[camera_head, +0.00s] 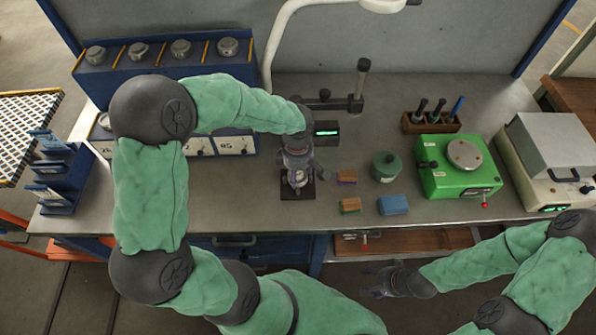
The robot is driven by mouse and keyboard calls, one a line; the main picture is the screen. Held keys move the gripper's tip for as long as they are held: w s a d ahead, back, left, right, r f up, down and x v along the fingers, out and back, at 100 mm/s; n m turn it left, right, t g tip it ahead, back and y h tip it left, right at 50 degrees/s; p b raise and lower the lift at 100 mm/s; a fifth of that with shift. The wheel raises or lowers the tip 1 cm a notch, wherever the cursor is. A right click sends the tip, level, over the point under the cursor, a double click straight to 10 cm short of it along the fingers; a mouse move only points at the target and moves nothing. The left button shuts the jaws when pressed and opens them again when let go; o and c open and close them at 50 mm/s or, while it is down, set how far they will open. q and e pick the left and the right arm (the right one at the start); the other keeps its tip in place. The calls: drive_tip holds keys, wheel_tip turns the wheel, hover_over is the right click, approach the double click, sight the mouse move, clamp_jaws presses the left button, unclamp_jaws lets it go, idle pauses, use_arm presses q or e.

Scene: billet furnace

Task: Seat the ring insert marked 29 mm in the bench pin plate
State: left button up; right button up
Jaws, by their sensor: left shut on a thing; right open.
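My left gripper (298,179) points down over the dark pin plate (298,194) on the bench, near the middle. It is shut on a small grey metal piece, which appears to be the ring insert; the fingers cover most of it and no 29 mm mark can be read. I cannot tell whether the piece touches the plate or hangs just above it. My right gripper (375,283) is open and empty, low in front of the bench edge.
A blue rack (165,68) with several grey metal pieces stands at the back left. Small blocks (350,205), a blue block (393,204) and a green canister (386,166) lie right of the plate. A green machine (459,166) stands further right. A drawer (405,241) is open below.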

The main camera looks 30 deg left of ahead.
use_arm(q)
drive_tip(key=shift+s+r+p, duration=0.2)
drive_tip(key=shift+s+p, duration=0.05)
drive_tip(key=shift+p, duration=0.05)
idle(0.5)
drive_tip(key=shift+w+d+r, duration=0.1)
drive_tip(key=shift+w, duration=0.2)
idle(0.7)
drive_tip(key=shift+f+b, duration=0.3)
drive_tip(key=shift+b, duration=0.2)
drive_tip(key=shift+s+f+b, duration=0.15)
drive_tip(key=shift+f+b, duration=0.1)
drive_tip(key=shift+b, duration=0.05)
drive_tip(key=shift+s+d+f, duration=0.15)
drive_tip(key=shift+s+f, duration=0.05)
drive_tip(key=shift+f, duration=0.15)
drive_tip(key=shift+w+r, duration=0.2)
drive_tip(key=shift+r, duration=0.4)
drive_tip(key=shift+r+p, duration=0.15)
drive_tip(key=shift+p, duration=0.15)
drive_tip(key=shift+r, duration=0.15)
